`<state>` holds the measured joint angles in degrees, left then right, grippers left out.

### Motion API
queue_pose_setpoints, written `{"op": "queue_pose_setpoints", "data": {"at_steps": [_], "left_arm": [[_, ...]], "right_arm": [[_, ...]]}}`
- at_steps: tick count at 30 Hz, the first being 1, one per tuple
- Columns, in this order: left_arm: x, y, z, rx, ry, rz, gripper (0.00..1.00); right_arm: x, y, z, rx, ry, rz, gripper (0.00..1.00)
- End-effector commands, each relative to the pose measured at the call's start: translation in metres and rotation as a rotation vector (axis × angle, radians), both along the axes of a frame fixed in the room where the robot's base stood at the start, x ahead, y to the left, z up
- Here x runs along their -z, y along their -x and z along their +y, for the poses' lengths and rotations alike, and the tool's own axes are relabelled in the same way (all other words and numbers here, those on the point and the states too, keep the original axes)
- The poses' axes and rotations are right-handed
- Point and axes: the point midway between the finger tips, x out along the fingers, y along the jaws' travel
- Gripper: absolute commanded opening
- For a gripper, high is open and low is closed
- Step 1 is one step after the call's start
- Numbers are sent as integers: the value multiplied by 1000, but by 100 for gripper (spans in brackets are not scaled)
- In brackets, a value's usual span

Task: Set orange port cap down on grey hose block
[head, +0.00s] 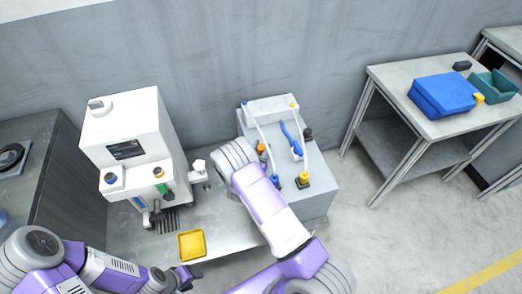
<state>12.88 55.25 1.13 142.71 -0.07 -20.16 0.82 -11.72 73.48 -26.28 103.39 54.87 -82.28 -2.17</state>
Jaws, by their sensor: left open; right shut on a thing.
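The grey hose block (318,200) stands right of centre against the wall, with hoses and blue and yellow fittings on its top. A small orange port cap (261,148) shows over the block's left part, right at the edge of my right wrist. My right gripper (262,157) is shut on it; the fingers are mostly hidden behind my wrist. I cannot tell whether the cap touches the block. My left gripper (187,277) is open and empty, low in the picture, just below the yellow tray.
A white machine (130,130) with a small screen stands left of the block. A yellow tray (192,245) lies on the grey bench (225,240) in front. A side table (440,125) at right bears a blue case (443,95) and a teal bin (494,86).

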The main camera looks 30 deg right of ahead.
Motion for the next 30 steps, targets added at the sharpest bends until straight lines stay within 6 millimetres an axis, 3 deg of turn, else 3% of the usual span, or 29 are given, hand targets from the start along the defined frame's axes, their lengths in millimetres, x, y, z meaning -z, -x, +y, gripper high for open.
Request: {"op": "queue_pose_setpoints", "data": {"at_steps": [11,12,17,27,30], "left_arm": [[1,0,0,0,0,0,43],[1,0,0,0,0,0,43],[1,0,0,0,0,0,43],[1,0,0,0,0,0,43],[-4,0,0,0,0,0,43]], "right_arm": [[5,0,0,-1,0,-2,11],[5,-1,0,0,0,-3,41],[5,-1,0,0,0,-2,65],[2,-1,0,-1,0,-3,65],[1,6,9,-3,-1,1,65]]}}
